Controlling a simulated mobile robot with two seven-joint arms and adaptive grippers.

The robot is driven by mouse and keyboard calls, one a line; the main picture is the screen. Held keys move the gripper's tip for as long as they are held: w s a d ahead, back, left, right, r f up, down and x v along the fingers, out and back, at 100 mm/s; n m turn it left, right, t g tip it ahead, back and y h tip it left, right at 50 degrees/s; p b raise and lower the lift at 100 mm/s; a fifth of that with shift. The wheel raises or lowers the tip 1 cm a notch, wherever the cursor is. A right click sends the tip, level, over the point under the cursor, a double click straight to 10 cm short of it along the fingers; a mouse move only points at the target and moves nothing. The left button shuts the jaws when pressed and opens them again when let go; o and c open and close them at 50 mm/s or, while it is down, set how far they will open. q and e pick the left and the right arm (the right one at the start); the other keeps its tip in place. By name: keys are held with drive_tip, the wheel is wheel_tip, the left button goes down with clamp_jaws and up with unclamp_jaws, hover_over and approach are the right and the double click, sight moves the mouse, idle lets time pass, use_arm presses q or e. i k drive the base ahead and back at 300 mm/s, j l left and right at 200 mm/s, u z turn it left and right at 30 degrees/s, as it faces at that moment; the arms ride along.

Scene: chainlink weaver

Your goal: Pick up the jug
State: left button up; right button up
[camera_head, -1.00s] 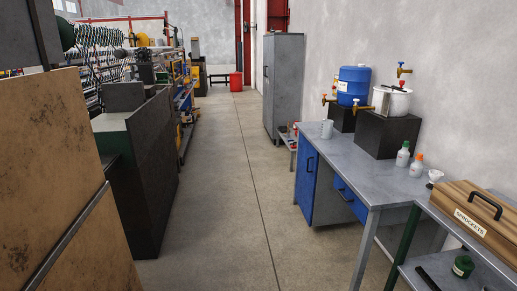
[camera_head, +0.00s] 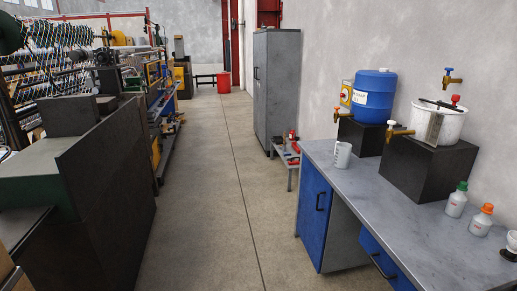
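A small white jug (camera_head: 342,155) with a handle stands upright near the back left of the grey workbench top (camera_head: 400,195). It is in front of the blue barrel's black stand, below a brass tap. Neither of my grippers shows in the head view, so I cannot see their state.
A blue barrel (camera_head: 375,94) and a white pot (camera_head: 438,121) sit on black blocks. Two bottles (camera_head: 456,199) (camera_head: 481,220) stand at the bench's right. A grey cabinet (camera_head: 276,88) and low shelf (camera_head: 287,158) stand beyond. Dark machinery (camera_head: 105,180) lines the left; the aisle floor (camera_head: 215,200) is clear.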

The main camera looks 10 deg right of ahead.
sight(343, 150)
drive_tip(key=i+z, duration=0.25)
drive_tip(key=i, duration=0.2)
drive_tip(key=i+j+z, duration=0.25)
drive_tip(key=i, duration=0.2)
drive_tip(key=i+j+z, duration=0.25)
drive_tip(key=i, duration=0.2)
drive_tip(key=i+j+z, duration=0.15)
drive_tip(key=z, duration=0.25)
drive_tip(key=i+j+z, duration=0.5)
drive_tip(key=z, duration=0.25)
drive_tip(key=j, duration=0.1)
